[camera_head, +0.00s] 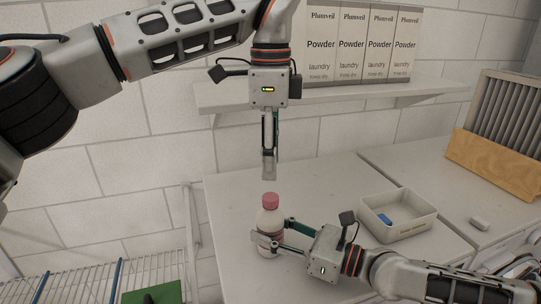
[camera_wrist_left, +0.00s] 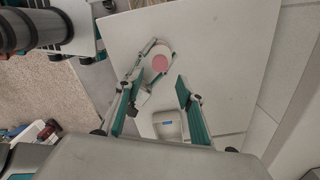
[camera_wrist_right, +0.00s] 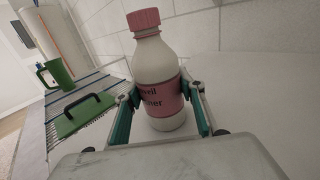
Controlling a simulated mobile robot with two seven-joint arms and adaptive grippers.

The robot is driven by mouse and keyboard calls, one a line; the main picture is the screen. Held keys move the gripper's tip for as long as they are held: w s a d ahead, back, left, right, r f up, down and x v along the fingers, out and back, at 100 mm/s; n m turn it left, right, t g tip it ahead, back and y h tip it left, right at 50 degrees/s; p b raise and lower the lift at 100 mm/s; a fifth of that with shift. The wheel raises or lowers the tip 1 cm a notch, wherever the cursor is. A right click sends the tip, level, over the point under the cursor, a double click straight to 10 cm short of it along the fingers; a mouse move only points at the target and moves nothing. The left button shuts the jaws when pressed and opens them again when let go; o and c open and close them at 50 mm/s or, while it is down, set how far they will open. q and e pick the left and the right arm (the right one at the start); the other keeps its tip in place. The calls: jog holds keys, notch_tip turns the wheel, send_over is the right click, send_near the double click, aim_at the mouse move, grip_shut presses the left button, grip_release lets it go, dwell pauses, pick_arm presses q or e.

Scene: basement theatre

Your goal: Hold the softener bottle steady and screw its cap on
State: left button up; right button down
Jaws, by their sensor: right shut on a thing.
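The softener bottle (camera_head: 268,222) is white with a pink label and stands upright on the white worktop (camera_head: 235,190). Its pink cap (camera_head: 270,200) sits on the neck; I cannot tell how tight it is. In the right wrist view the bottle (camera_wrist_right: 153,63) and cap (camera_wrist_right: 144,19) show clearly. My right gripper (camera_head: 270,240) is shut on the bottle's body from the side, around the label. My left gripper (camera_head: 268,174) points down above the cap, open and empty, with a gap to it. In the left wrist view the cap (camera_wrist_left: 160,63) shows beyond its spread fingertips.
A grey-white tray (camera_head: 408,234) with a blue item (camera_head: 384,219) stands right of the bottle. A shelf (camera_head: 345,95) with Powder boxes (camera_head: 355,45) is behind my left gripper. A green object (camera_head: 152,294) lies on the wire rack at lower left.

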aim_at(270, 197)
pick_arm(q)
jog(key=shift+f, duration=3.95)
grip_shut()
